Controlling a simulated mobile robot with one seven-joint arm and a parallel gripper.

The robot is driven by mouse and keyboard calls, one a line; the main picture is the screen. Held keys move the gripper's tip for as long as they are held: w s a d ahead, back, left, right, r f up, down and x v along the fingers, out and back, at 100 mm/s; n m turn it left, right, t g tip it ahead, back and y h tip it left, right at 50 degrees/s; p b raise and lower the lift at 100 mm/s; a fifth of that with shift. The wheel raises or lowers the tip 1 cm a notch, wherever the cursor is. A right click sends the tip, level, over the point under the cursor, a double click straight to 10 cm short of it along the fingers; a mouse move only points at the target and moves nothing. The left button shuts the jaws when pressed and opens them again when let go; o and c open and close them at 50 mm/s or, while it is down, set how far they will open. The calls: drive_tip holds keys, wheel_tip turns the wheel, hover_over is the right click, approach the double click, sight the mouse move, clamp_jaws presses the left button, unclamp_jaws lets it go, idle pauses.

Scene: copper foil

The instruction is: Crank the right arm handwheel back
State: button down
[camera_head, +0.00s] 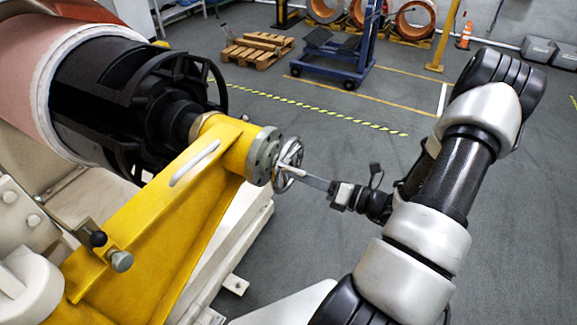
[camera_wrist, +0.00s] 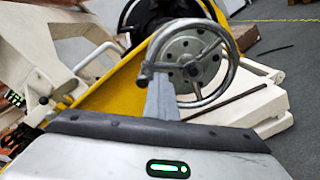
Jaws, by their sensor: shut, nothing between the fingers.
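The right arm handwheel (camera_head: 289,163) is a small silver spoked wheel at the end of the yellow arm (camera_head: 150,220). In the wrist view the handwheel (camera_wrist: 227,62) shows large, with its rim, spokes and a small knob (camera_wrist: 145,72) at its left side. My gripper (camera_head: 305,178) reaches in from the right, its fingertips at the wheel. In the wrist view my gripper (camera_wrist: 161,85) is shut, a single grey finger shape with its tips close to the knob. I cannot tell whether the tips touch the knob or the wheel.
A copper foil roll (camera_head: 25,60) on a black core is at the upper left. A blue cart (camera_head: 330,58), a wooden pallet (camera_head: 256,48) and an orange cone (camera_head: 464,36) stand at the back. The grey floor (camera_head: 310,240) right of the yellow arm is mostly clear.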

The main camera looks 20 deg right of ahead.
drive_tip(key=shift+a+r+n+y+p, duration=0.15)
drive_tip(key=shift+a+r+y+p, duration=0.15)
drive_tip(key=shift+r, duration=0.3)
drive_tip(key=shift+a+r+n+y+p, duration=0.1)
drive_tip(key=shift+a+r+n+y, duration=0.1)
drive_tip(key=shift+a+r, duration=0.25)
drive_tip(key=shift+s+d, duration=0.45)
drive_tip(key=shift+d, duration=0.1)
drive_tip(key=shift+s+d, duration=0.3)
drive_tip(key=shift+s, duration=0.25)
drive_tip(key=v, duration=0.7)
drive_tip(key=shift+s+p, duration=0.2)
drive_tip(key=shift+p, duration=0.1)
drive_tip(key=shift+w+a, duration=0.1)
drive_tip(key=shift+a, duration=0.05)
